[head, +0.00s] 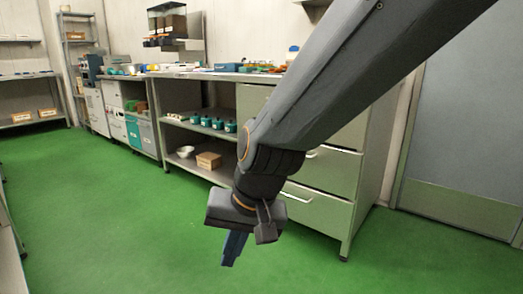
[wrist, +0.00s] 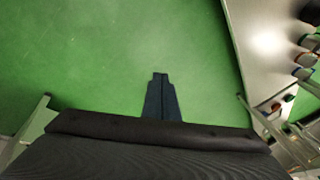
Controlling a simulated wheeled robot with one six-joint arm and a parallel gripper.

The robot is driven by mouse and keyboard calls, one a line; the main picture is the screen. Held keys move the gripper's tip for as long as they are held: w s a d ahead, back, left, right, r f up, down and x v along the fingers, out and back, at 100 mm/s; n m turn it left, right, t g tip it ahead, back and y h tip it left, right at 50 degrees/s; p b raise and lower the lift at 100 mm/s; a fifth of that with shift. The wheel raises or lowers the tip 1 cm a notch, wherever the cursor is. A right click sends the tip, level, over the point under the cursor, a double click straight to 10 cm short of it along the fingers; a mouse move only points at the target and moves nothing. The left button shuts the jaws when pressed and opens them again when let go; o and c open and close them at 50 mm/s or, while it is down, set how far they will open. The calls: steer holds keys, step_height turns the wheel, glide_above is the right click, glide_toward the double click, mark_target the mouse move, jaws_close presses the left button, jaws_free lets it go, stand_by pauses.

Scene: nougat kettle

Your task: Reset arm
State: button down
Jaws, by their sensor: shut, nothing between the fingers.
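My gripper (head: 232,250) hangs at the end of my grey arm in the middle of the head view, pointing down over the green floor. Its dark blue fingers are together with nothing between them. In the wrist view the closed fingers (wrist: 160,95) show against the bare floor. No object is in or touching the gripper.
A workbench with drawers (head: 325,170) stands behind my arm, with small items on top and teal containers (head: 214,123) on its shelf. A cardboard box (head: 208,160) sits on the lower shelf. A grey door (head: 465,130) is at the right. The green floor (head: 100,200) is clear at left.

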steer(key=s+d+n+g+h, duration=0.15)
steer(key=s+d+n, duration=0.35)
steer(key=s, duration=0.8)
steer(key=d+r+m+h+p, duration=0.1)
steer(key=d+r+m+p, duration=0.2)
steer(key=d+r+p, duration=0.7)
steer(key=d+r+m+h+p, duration=0.1)
steer(key=d+r+m+p, duration=0.2)
steer(key=d+r+p, duration=0.7)
step_height(320, 180, up, 6)
steer(key=p, duration=1.4)
steer(key=shift+w+d, duration=0.15)
steer(key=shift+d, duration=0.05)
